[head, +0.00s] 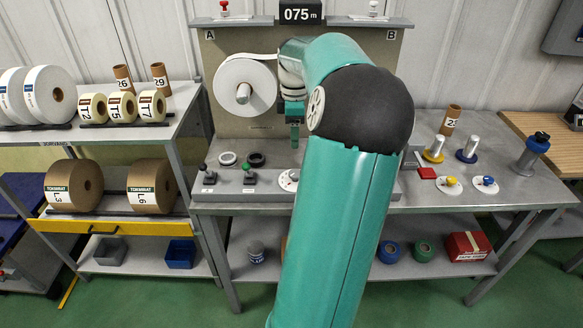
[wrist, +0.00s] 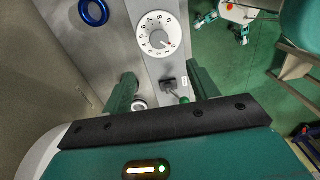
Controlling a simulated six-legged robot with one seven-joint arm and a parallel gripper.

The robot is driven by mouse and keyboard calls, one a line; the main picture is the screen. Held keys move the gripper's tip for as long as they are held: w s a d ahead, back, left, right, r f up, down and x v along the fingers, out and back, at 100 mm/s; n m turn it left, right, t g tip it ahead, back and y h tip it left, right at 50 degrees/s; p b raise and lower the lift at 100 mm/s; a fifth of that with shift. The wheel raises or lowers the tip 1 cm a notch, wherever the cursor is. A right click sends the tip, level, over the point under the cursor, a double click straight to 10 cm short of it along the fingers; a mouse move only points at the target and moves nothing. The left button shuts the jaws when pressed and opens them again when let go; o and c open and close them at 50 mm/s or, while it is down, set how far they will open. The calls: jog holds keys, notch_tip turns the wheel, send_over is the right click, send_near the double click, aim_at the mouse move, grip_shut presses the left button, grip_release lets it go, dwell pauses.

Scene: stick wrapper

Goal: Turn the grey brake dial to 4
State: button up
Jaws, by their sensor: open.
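The brake dial (wrist: 158,36) is a round white disc with black numerals and a grey knob at its centre, in the upper middle of the wrist view. A red mark on the knob points to the lower right, near the 0. In the head view the dial (head: 288,180) is partly hidden behind my arm. My gripper (wrist: 161,86) is open and empty. Its two dark green fingers point towards the panel, apart from the dial, which lies beyond them in the wrist picture. In the head view my gripper (head: 295,136) hangs above the console, partly hidden by the arm.
A green-tipped lever (wrist: 184,99) stands close to the right finger in the wrist view. A black-knobbed lever (head: 208,175) stands at the console's left. A blue ring (wrist: 93,12) lies beside the dial. A white roll (head: 244,92) hangs on the back panel.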

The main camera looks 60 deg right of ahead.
aim_at(295, 172)
notch_tip(295, 172, down, 14)
jog(key=shift+s+d+r, duration=0.1)
jog(key=shift+d, duration=0.05)
dwell(0.4)
jog(key=shift+c, duration=0.5)
jog(key=c, duration=0.9)
